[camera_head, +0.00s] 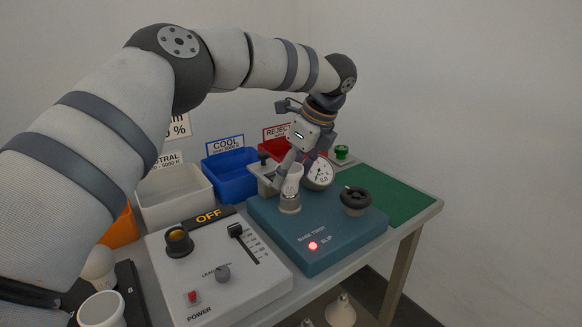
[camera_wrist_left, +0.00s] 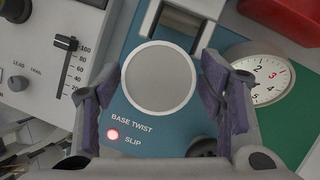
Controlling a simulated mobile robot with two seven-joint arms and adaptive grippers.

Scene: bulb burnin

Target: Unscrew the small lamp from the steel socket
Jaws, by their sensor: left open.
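The small lamp (camera_head: 292,186) stands upright in the steel socket (camera_head: 290,207) on the blue-green base-twist box (camera_head: 345,236). In the left wrist view I look straight down on the lamp's round grey face with a pale rim (camera_wrist_left: 158,78); it hides the socket there. My left gripper (camera_head: 291,174) points down over the lamp. Its two purple-padded fingers (camera_wrist_left: 157,85) are open, one on each side of the lamp, with visible gaps. My right gripper is in neither view.
A red light (camera_head: 312,245) glows beside SLIP. A dial gauge (camera_head: 319,173) and black knob (camera_head: 355,200) stand close to the socket. A white control box (camera_head: 215,270) reads OFF. White (camera_head: 174,198), blue (camera_head: 230,175) and red bins stand behind. A green mat (camera_head: 385,195) is clear.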

